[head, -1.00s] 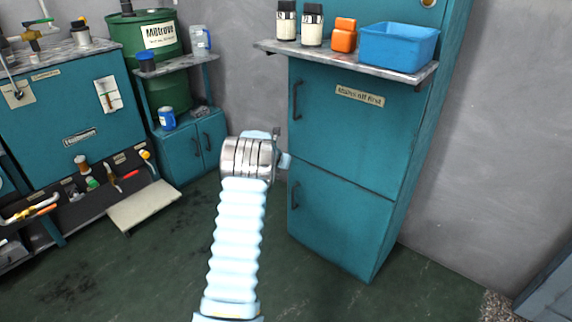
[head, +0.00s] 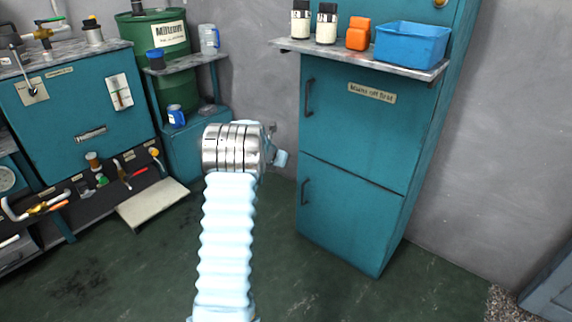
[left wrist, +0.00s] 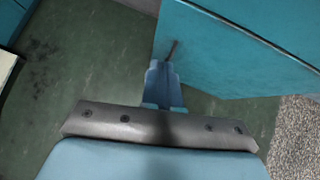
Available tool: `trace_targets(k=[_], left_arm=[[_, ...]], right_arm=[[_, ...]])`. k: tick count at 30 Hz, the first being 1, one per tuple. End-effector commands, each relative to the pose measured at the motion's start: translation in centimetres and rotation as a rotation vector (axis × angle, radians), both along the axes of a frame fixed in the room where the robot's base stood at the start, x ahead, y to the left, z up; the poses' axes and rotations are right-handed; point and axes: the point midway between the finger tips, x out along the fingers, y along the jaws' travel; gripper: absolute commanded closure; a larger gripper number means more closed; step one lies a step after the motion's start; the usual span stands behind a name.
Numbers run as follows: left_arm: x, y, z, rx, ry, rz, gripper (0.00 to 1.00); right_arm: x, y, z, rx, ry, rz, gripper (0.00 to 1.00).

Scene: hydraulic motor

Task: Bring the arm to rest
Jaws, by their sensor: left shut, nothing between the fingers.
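My left arm (head: 226,240), with a pale blue ribbed sleeve and a silver ringed wrist, rises from the bottom of the head view. Its gripper (head: 280,158) is mostly hidden behind the wrist, with only a pale blue tip showing. In the left wrist view the left gripper (left wrist: 164,75) has its blue fingers together, with nothing seen between them. It is over the floor, with the teal cabinet beyond it. My right gripper is in neither view.
A teal cabinet (head: 355,130) with handles stands right of the arm. Its shelf (head: 360,58) holds bottles, an orange container and a blue bin (head: 410,42). A teal workbench (head: 75,105) and green drum (head: 150,35) stand at left. The green floor (head: 300,290) is clear.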

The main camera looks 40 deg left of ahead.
Motion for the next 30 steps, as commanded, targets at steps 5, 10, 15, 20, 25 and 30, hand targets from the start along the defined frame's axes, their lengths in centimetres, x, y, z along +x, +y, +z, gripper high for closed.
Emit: trace_targets(k=[5, 10, 15, 20, 25, 30], left_arm=[[-2.1, -0.1, 2.2, 0.000, -0.002, 0.001, 1.00], [-3.0, -0.1, 2.9, -0.001, 0.000, -0.001, 1.00], [-3.2, -0.1, 2.9, -0.001, 0.000, -0.001, 1.00], [-2.9, -1.2, 1.9, -0.054, -0.006, 0.023, 1.00], [-1.8, -8.5, -4.0, -0.433, -0.024, 0.223, 1.00], [-3.2, -20.7, -12.7, -1.017, 0.054, 0.677, 1.00]], right_arm=[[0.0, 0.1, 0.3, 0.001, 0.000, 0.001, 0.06], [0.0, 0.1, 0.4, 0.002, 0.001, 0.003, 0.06], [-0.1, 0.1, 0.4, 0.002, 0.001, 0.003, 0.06], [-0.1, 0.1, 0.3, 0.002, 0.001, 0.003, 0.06], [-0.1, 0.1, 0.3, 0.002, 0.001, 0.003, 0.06], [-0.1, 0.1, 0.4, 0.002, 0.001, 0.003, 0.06]])
